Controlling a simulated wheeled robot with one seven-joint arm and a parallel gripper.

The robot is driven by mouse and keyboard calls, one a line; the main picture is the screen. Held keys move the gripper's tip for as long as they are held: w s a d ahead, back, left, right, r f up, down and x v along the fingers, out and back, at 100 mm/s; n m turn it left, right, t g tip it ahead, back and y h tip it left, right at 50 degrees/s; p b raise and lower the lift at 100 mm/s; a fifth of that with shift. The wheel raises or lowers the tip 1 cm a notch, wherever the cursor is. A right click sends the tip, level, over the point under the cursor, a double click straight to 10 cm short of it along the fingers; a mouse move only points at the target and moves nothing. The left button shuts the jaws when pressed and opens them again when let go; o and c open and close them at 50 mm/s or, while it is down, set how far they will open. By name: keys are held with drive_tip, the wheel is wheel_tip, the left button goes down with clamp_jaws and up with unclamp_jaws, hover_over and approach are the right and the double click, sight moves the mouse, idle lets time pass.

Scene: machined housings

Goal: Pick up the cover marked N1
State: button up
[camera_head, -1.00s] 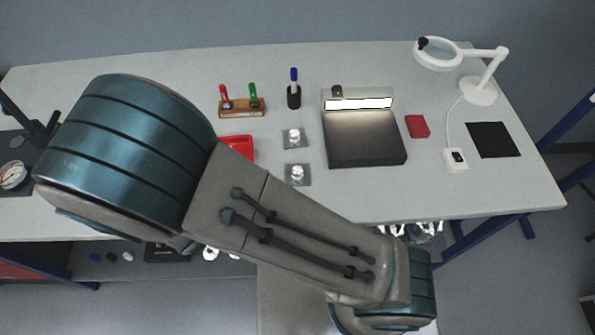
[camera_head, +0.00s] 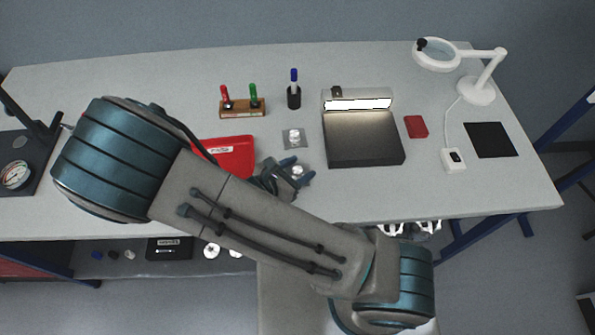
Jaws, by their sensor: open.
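Two small metal pieces on square grey plates lie on the table left of the dark lit box. The rear metal piece (camera_head: 294,138) is in clear view. The front metal piece (camera_head: 297,170) shows only in part, between the dark fingers of my gripper (camera_head: 299,169). My gripper is open, with one finger on either side of that piece; I cannot tell whether it touches it. No N1 mark can be read on either piece, so I cannot tell which is the cover named.
A red bin (camera_head: 232,152) stands just left of my gripper, partly behind my arm. The dark lit box (camera_head: 363,140) stands to the right. A wooden rack (camera_head: 242,108) with red and green tools and a pen holder (camera_head: 294,97) stand behind. White round parts (camera_head: 212,251) lie below the table edge.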

drive_tip(key=shift+c, duration=0.2)
clamp_jaws()
